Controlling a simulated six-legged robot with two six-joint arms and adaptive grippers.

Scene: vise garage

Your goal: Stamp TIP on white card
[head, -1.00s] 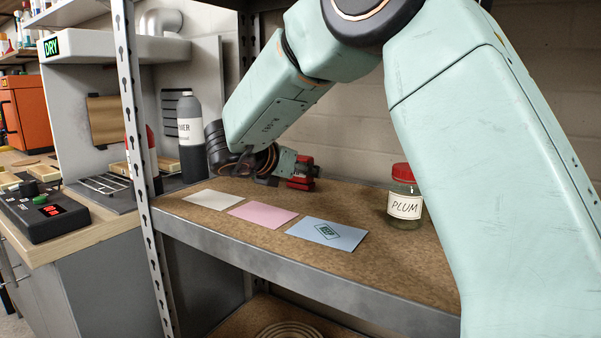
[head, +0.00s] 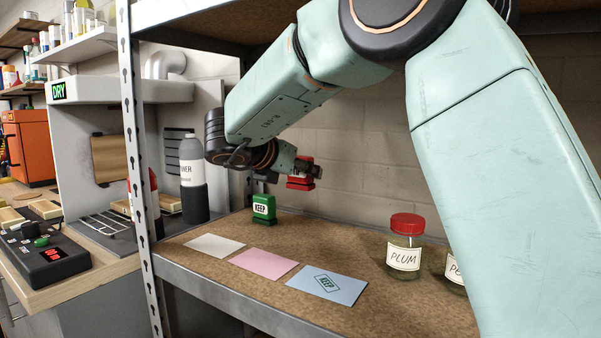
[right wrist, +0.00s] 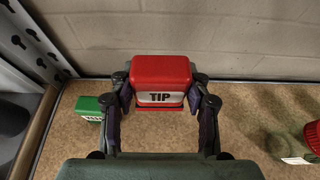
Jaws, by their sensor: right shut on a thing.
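A white card (head: 214,246) lies flat at the left of the shelf board. My right gripper (head: 302,172) is shut on the red TIP stamp (head: 301,182) and holds it above the board, behind the cards. In the right wrist view the TIP stamp (right wrist: 160,84) sits between both fingers of the gripper (right wrist: 160,100), its label facing the camera. A pink card (head: 264,263) and a blue card (head: 327,284) lie to the right of the white card. The blue card bears a green KEEP print. My left gripper is in neither view.
A green KEEP stamp (head: 263,209) stands behind the cards; it also shows in the right wrist view (right wrist: 88,108). A PLUM jar (head: 404,255) and a partly hidden jar (head: 456,272) stand at the right. A metal post (head: 143,170) edges the shelf on the left.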

